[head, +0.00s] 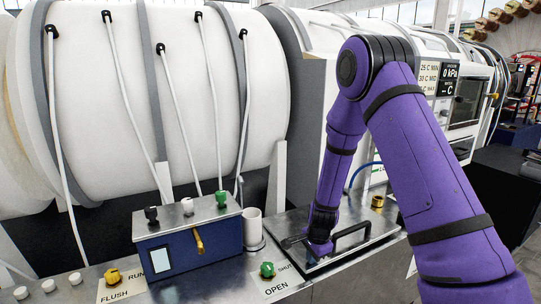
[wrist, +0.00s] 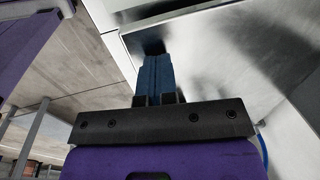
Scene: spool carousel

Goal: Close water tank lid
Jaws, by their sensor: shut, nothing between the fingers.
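A metal lid (head: 276,226) with a black bar handle (head: 352,239) lies about flat on the counter, below my arm, in the head view. I take it for the water tank lid; whether it sits fully down cannot be told. My gripper (head: 318,248) is low over the lid, beside the handle, pointing down. In the wrist view my gripper (wrist: 154,66) has its blue fingers together with nothing between them. Their tips are close to a shiny metal surface (wrist: 225,55); contact cannot be told. My gripper and forearm hide part of the lid.
A blue control box (head: 190,247) with several knobs stands left of the lid, with a white cup (head: 253,228) between. Large white cylinders (head: 130,100) stand behind.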

